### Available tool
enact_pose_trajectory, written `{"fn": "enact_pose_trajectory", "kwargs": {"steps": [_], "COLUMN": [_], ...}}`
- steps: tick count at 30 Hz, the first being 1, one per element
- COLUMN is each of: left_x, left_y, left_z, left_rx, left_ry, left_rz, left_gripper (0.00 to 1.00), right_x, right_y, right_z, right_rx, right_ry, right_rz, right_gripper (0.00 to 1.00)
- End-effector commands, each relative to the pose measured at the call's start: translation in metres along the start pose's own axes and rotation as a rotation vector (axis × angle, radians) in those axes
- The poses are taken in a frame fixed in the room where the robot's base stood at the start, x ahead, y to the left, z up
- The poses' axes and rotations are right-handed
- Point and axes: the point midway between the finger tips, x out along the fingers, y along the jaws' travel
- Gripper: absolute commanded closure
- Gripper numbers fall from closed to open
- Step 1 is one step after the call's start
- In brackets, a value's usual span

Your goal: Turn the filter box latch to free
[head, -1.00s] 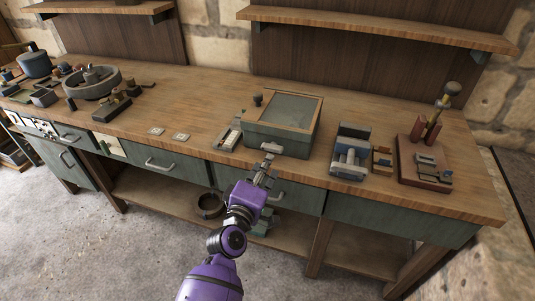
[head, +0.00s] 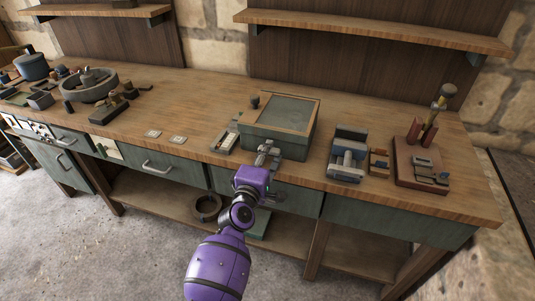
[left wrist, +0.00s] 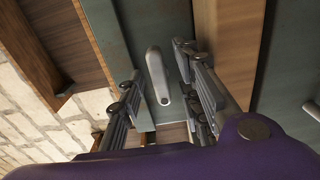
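The filter box (head: 291,149) is a green-grey box with a wood-framed lid, standing near the front edge of the workbench. Its latch (left wrist: 157,75) is a pale grey, rounded bar with a dark pivot at one end, seen in the left wrist view against a green face. My left gripper (head: 266,153) is at the front of the box and covers the latch in the head view. In the left wrist view the fingers of the left gripper (left wrist: 160,98) are spread apart, one on each side of the latch, with visible gaps. Contact is not visible. My right gripper is not in view.
A blue-grey fixture (head: 346,158) and a red-brown stand (head: 420,168) with upright posts are to the right of the box. Two small pale plates (head: 165,136) lie to its left. A round grey housing (head: 89,86) is farther left. Drawers with handles line the bench front.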

Motion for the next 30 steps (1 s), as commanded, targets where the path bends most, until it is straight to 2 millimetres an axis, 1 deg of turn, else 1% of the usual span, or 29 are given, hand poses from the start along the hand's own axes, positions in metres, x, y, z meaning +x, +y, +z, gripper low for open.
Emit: {"fn": "enact_pose_trajectory", "kwargs": {"steps": [3, 9, 10, 11, 22, 26, 30], "left_x": [-0.0002, -0.0003, -0.0004, -0.0004, -0.0008, -0.0008, -0.0009], "left_y": [0.0001, 0.0002, 0.0, -0.0001, -0.001, -0.0013, -0.001], "left_z": [0.0, 0.0001, 0.0001, 0.0001, 0.0001, 0.0, 0.0002], "left_rx": [0.0, 0.0, 0.0, 0.0, 0.04, 0.103, 0.204], "left_ry": [0.0, 0.0, 0.0, 0.0, -0.001, -0.002, -0.002], "left_rz": [0.0, 0.0, 0.0, 0.0, -0.002, -0.003, -0.003], "left_gripper": [0.68, 0.94, 0.98, 1.0, 1.0, 1.0, 1.0], "right_x": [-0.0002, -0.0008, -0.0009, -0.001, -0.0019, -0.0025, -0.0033], "right_y": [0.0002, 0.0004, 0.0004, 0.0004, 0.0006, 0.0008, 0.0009], "right_z": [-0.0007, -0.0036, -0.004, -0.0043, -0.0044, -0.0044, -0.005], "right_rx": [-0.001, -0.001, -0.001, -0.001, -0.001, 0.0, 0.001], "right_ry": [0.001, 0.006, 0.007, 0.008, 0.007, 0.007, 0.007], "right_rz": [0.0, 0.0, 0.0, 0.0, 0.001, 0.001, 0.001], "right_gripper": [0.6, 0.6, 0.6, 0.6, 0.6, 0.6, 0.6]}}
